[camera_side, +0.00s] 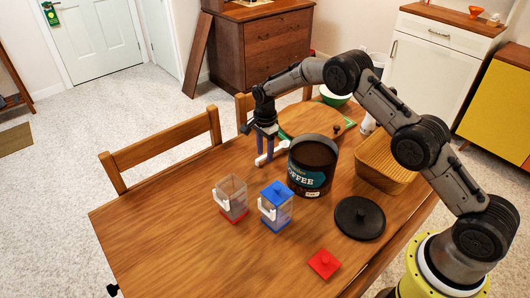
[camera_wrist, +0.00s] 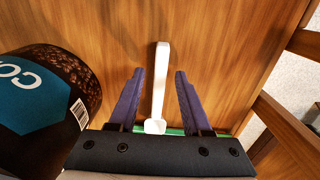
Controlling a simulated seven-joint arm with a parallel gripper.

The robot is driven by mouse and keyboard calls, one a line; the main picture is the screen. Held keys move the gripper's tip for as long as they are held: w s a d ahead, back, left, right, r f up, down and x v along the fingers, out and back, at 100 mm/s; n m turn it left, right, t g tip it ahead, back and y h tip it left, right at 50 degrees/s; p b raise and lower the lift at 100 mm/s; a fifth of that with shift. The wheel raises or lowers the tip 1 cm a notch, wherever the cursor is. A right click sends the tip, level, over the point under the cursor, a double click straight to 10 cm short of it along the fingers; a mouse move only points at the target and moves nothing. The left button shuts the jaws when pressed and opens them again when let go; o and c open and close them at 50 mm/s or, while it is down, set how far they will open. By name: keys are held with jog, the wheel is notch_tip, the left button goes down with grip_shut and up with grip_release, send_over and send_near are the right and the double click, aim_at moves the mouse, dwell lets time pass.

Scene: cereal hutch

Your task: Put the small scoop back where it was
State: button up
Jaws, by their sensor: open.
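A small white scoop (camera_wrist: 160,85) lies on the wooden table, its long handle pointing away from my gripper in the wrist view. It also shows in the side view (camera_side: 269,155), beside the coffee canister (camera_side: 313,165), which is open on top. My gripper (camera_wrist: 155,85) is open, with one purple finger on each side of the scoop and no visible contact. In the side view my gripper (camera_side: 265,148) points down, left of the canister. A clear container with a red base (camera_side: 232,197) stands open; another has a blue lid (camera_side: 277,190). Each has a white piece on its front.
A red lid (camera_side: 324,263) and a round black lid (camera_side: 360,218) lie on the table. A wooden basket (camera_side: 384,166) is right of the canister. A green-edged board (camera_side: 310,120) lies behind. The table's left part is clear; chairs stand along its far edge.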

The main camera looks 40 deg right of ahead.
notch_tip(320, 180, up, 10)
jog(key=r, duration=0.1)
notch_tip(320, 180, up, 13)
jog(key=n+t, duration=0.1)
jog(key=n, duration=0.3)
send_over(265, 155)
jog(key=s, duration=0.7)
jog(key=s+r+n+t, duration=0.2)
jog(key=s+r+n, duration=0.3)
jog(key=s+r, duration=0.5)
jog(key=s+f+n+t, duration=0.1)
jog(key=s+n, duration=0.3)
jog(key=s, duration=0.8)
jog(key=s+f+n+t, duration=0.1)
jog(key=s+f+n, duration=0.2)
jog(key=s, duration=1)
jog(key=shift+s+f+n+t, duration=0.2)
jog(key=shift+s+n+t, duration=0.1)
jog(key=shift+n, duration=0.7)
